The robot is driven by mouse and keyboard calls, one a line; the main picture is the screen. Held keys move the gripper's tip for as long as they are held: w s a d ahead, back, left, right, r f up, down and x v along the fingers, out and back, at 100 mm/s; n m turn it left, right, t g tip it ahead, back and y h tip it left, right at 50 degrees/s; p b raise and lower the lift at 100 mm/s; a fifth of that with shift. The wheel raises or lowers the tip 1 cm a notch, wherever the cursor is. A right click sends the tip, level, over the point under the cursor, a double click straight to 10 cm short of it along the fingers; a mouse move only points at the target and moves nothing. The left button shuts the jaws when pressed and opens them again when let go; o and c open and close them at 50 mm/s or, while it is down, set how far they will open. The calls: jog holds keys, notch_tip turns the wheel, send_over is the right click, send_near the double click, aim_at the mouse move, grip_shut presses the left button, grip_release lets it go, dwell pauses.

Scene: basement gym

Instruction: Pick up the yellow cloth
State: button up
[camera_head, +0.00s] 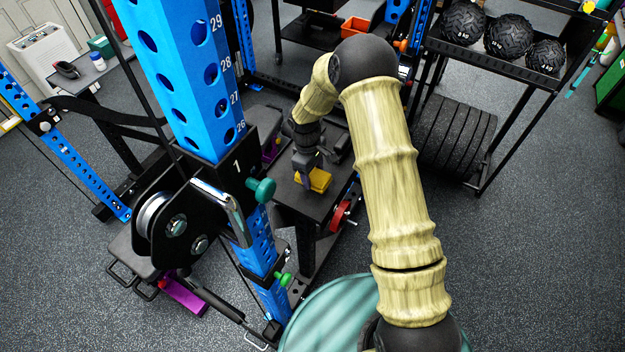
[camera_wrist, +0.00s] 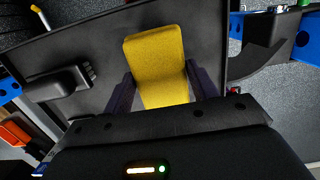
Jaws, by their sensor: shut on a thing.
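The yellow cloth (camera_wrist: 157,62) is a flat, folded-looking rectangle with rounded corners. In the wrist view it lies between the two fingers of my gripper (camera_wrist: 160,88), one finger at each side of its near part. In the head view the cloth (camera_head: 316,180) shows at the tip of my gripper (camera_head: 307,176), over the dark tabletop (camera_head: 300,205). My gripper is shut on the cloth. I cannot tell whether the cloth still touches the surface.
A black handled object (camera_wrist: 57,84) lies left of the cloth in the wrist view. A blue rack upright (camera_head: 200,80) stands left of my arm. A rack with black balls (camera_head: 508,35) stands at the right. Open floor (camera_head: 540,270) lies at the lower right.

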aim_at(313, 174)
notch_tip(313, 174, up, 6)
jog(key=shift+r+b, duration=0.15)
jog(key=shift+b, duration=0.45)
